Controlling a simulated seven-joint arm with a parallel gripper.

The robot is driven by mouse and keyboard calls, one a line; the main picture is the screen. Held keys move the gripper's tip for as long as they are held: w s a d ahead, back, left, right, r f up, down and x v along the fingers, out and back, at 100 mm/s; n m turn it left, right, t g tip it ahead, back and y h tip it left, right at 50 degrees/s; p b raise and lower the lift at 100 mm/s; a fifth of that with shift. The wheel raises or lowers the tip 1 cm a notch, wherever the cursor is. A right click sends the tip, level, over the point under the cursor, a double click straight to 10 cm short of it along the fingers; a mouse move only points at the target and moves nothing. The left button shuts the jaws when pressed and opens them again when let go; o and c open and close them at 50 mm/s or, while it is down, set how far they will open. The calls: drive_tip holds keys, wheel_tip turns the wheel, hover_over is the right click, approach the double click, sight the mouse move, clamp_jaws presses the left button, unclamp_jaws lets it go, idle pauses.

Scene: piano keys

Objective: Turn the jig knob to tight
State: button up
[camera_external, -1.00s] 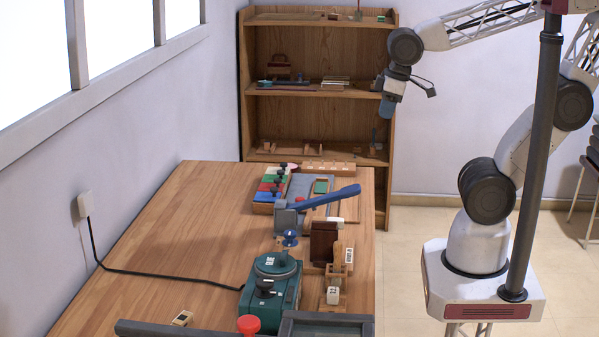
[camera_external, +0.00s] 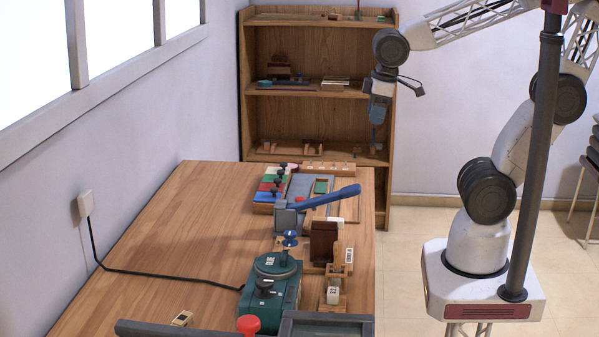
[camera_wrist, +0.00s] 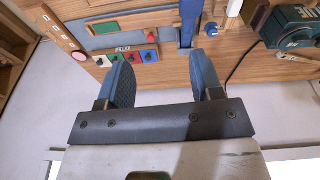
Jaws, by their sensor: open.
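I cannot tell for sure which part is the jig knob. A round blue knob (camera_external: 290,238) stands on the table beside the blue-handled lever device (camera_external: 330,198); it also shows in the wrist view (camera_wrist: 212,29). A red knob (camera_external: 248,325) stands at the table's near edge. Several small black knobs sit on a row of coloured blocks (camera_external: 271,187), seen also in the wrist view (camera_wrist: 135,54). No tight marking is readable. My gripper (camera_external: 377,128) hangs in front of the shelf, high and apart from everything. In the wrist view my gripper (camera_wrist: 158,56) is open and empty.
A green machine (camera_external: 272,284) with a dial top and a black cable stands at the near part of the table (camera_external: 170,235). A brown upright block (camera_external: 324,242) is beside it. The table's left side is mostly clear. A wooden shelf (camera_external: 320,120) stands behind.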

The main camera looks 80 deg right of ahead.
drive_tip(key=w+a+f+n+g+h, duration=0.1)
drive_tip(key=w+a+f+n, duration=0.15)
drive_tip(key=w, duration=0.45)
drive_tip(key=w+a+f+n+g, duration=0.2)
drive_tip(key=w+a+f, duration=0.2)
drive_tip(key=w, duration=0.2)
drive_tip(key=n+g+h, duration=0.2)
drive_tip(key=n, duration=0.2)
approach(290, 231)
drive_tip(key=d, duration=0.1)
drive_tip(key=shift+s+a+f, duration=0.1)
drive_tip(key=shift+a+f, duration=0.25)
drive_tip(key=shift+f, duration=0.3)
drive_tip(key=shift+x, duration=3.9)
drive_tip(key=shift+r, duration=0.1)
drive_tip(key=c, duration=0.9)
